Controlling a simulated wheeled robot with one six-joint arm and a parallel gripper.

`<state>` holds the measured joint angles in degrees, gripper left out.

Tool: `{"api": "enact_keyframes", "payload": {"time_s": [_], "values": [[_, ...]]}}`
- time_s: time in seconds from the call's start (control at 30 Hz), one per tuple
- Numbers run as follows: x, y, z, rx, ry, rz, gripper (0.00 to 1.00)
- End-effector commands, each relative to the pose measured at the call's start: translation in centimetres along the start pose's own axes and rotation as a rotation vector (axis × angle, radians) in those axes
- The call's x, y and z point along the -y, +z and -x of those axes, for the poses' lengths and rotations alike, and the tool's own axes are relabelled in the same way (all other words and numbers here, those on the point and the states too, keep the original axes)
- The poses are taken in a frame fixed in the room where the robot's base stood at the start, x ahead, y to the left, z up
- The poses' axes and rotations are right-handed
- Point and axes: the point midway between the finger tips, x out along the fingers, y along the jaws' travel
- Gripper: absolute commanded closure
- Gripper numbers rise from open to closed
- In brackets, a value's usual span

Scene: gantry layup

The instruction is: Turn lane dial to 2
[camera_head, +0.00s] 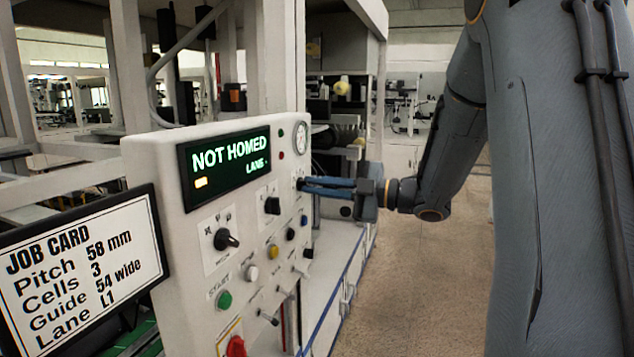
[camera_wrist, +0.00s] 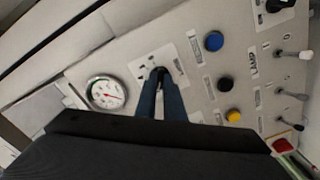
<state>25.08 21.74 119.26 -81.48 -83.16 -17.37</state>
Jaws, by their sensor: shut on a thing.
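A small dark dial (camera_wrist: 158,70) on a pale plate sits beside the round gauge in the wrist view. My gripper (camera_wrist: 161,82) is shut on this dial, with its two blue fingers on either side of it. In the head view my gripper (camera_head: 303,184) reaches in from the right to the panel's right edge, and its fingers largely hide the dial there. The dial's markings are too small to read, so its setting cannot be told. The panel display (camera_head: 224,163) reads "NOT HOMED" and "LANE" with a dash-like mark.
The control panel (camera_head: 180,270) also carries two black dials (camera_head: 226,239) (camera_head: 272,205), a gauge (camera_head: 300,137), a green button (camera_head: 224,300), several other buttons and toggles, and a red knob (camera_head: 236,346). A job card (camera_head: 80,265) stands at left, reading Lane L1. Floor (camera_head: 410,290) is clear at right.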

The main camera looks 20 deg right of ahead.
Motion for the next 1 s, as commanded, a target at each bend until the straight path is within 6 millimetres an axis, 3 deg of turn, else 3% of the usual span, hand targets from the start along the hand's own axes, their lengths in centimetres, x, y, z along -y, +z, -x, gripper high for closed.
{"api": "enact_keyframes", "payload": {"time_s": [0.53,0.57,0.67,1.0], "values": [[0.04,0.04,0.0,0.001,0.0,-0.034,1.0],[0.04,0.04,0.0,0.001,0.0,-0.034,0.9],[0.04,0.03,0.0,0.001,0.0,-0.034,0.73],[0.02,0.05,0.23,0.001,0.0,-0.032,0.73]]}}
